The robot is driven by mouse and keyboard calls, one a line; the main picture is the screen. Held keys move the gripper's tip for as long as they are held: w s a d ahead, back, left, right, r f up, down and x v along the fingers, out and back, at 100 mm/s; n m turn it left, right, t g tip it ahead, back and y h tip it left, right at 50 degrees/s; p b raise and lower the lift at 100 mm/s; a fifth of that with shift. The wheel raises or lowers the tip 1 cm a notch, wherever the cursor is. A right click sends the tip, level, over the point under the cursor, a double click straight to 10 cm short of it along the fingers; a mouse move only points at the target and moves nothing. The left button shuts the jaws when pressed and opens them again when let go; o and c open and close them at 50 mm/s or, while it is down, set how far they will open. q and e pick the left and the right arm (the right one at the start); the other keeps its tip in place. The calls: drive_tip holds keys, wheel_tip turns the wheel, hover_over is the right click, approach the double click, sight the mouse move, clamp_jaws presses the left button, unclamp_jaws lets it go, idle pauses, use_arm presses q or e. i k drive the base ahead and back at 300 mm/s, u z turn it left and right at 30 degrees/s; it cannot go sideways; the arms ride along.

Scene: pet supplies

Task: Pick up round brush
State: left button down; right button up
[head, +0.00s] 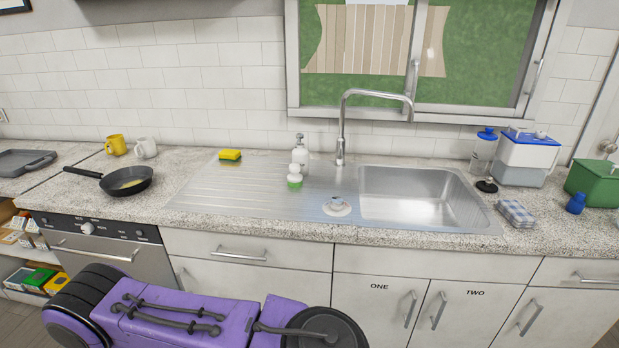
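Neither of my grippers is in view.
The sink basin (420,196) is to the right, with a tall faucet (342,130) behind. A yellow sponge (229,155) lies at the back left. A pan (127,181) and mugs (116,145) stand farther left. Containers (526,158) and a folded cloth (516,213) are at right.

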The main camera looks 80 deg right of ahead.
sight(295, 179)
drive_tip(key=z, duration=1.8)
